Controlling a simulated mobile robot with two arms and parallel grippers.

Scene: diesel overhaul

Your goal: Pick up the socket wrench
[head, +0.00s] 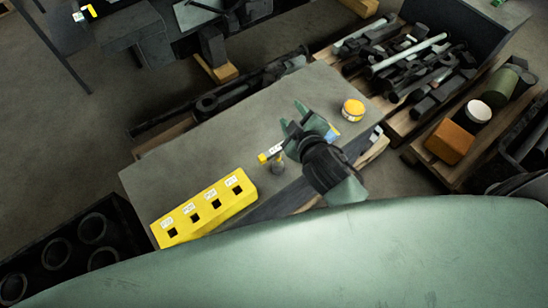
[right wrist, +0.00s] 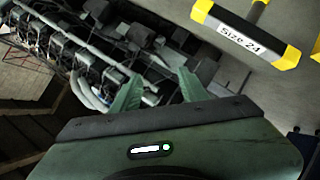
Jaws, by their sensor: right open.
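The socket wrench (head: 270,154) is at the table's middle in the head view, close beside my right gripper. It has a yellow and black handle with a white label, and a dark part shows just below it. In the right wrist view the wrench (right wrist: 240,38) is at the upper right, its label reading "Size 24". My right gripper (head: 292,117) is open and empty, its green fingers pointing to the upper left. In the right wrist view the fingers (right wrist: 158,90) are apart, with the wrench outside them to the right. My left gripper is not in view.
A yellow block (head: 205,208) with labelled square holes lies along the front left of the grey table (head: 215,135). A round yellow tin (head: 353,110) is right of my gripper. Pallets with dark parts (head: 415,60) stand behind. The table's left middle is clear.

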